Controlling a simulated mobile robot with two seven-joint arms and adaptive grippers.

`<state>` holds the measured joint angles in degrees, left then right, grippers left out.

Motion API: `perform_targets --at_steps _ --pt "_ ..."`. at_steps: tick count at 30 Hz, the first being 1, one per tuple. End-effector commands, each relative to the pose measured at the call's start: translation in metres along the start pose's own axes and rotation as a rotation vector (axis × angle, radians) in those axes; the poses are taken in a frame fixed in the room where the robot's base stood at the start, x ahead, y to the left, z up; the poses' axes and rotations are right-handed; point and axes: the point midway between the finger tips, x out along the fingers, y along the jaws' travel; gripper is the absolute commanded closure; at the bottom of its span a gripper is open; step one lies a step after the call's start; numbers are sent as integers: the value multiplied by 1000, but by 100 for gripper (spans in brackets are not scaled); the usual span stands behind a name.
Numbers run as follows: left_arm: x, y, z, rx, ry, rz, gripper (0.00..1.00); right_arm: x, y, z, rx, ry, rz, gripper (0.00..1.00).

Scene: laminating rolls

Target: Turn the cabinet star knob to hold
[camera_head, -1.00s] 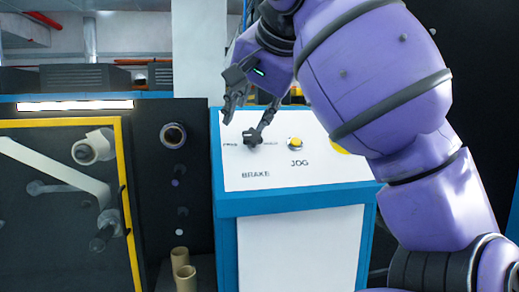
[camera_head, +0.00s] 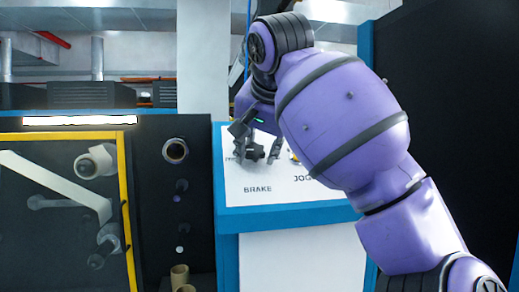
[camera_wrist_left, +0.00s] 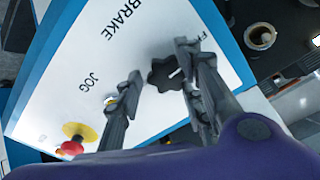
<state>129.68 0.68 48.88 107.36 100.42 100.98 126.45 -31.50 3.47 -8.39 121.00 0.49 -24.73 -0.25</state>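The black star knob (camera_head: 255,152) sits on the white sloped panel (camera_head: 290,190) above the word BRAKE. In the left wrist view the knob (camera_wrist_left: 163,76) shows a short white mark on its face, on the side towards a label starting with F, partly covered by a finger. My left gripper (camera_head: 257,158) is at the knob, its fingers on either side of it. In the left wrist view the gripper (camera_wrist_left: 159,62) is open, with a gap between the knob and the left finger; whether the right finger touches is unclear. My right gripper is out of view.
A JOG button (camera_wrist_left: 110,100) and a red mushroom button on a yellow base (camera_wrist_left: 72,146) sit on the same panel. A dark machine with a yellow frame (camera_head: 125,200) and rollers stands left. Cardboard tubes (camera_head: 180,275) stand below.

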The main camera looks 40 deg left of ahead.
Motion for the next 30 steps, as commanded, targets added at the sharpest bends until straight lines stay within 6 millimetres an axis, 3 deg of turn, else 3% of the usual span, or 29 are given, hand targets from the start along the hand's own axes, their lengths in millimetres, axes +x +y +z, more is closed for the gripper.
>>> perform_targets --at_steps 2,10,20,30 --pt "0 0 0 0 0 0 67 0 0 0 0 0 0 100" --pt "0 1 0 1 -1 1 100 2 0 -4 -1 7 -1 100" --pt "0 2 1 41 -3 6 100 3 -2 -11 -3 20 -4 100" --pt "-1 2 3 264 -5 27 100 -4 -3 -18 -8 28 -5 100"
